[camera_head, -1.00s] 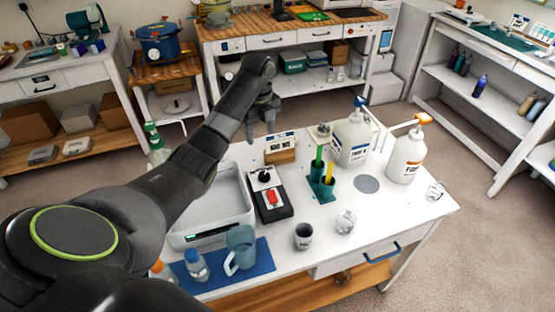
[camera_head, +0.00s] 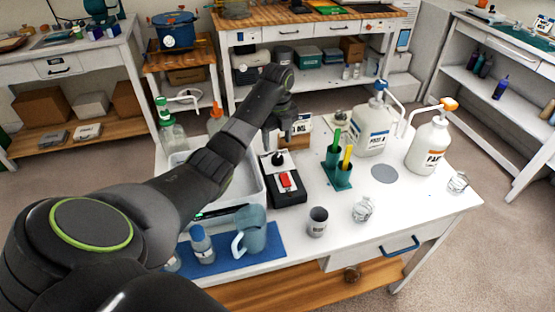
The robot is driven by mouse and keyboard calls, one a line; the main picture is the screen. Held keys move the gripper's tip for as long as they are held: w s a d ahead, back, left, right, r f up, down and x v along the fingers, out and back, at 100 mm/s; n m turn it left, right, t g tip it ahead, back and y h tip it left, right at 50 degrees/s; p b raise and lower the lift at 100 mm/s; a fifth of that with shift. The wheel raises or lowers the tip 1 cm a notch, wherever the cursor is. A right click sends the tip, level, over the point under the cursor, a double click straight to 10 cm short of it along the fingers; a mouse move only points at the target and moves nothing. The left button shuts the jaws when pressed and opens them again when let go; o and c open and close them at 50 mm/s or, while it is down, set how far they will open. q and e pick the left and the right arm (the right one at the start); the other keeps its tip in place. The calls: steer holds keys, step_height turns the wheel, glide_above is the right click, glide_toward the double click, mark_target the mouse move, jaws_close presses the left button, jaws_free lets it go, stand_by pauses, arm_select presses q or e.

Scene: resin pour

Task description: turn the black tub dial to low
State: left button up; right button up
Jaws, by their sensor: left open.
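A white tub (camera_head: 258,187) stands at the left of the white table, partly behind my left arm. A dark strip on its front wall shows in part; I cannot make out a dial on it. Beside the tub is a black box (camera_head: 291,200) with a red switch (camera_head: 287,181) and a black knob (camera_head: 277,158). I cannot tell whether this knob is the tub dial, and its setting is too small to read. My left gripper (camera_head: 287,138) is open and empty, pointing down near the far end of the black box, apparently above the knob. My right gripper is out of view.
A green holder (camera_head: 338,179) with tools, two pump bottles (camera_head: 372,130) (camera_head: 428,146) and a wooden block (camera_head: 299,136) are nearby. A grey cup (camera_head: 317,222), a clear cup (camera_head: 362,209) and a blue mat (camera_head: 222,258) with a jug (camera_head: 252,230) lie in front.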

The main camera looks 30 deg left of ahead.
mark_target(278, 158)
arm_select(q)
step_height(278, 158, down, 5)
steer(key=shift+r, duration=0.15)
steer(key=shift+f, duration=0.8)
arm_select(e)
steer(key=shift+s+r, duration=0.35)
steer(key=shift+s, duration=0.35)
arm_select(q)
steer(key=c, duration=1)
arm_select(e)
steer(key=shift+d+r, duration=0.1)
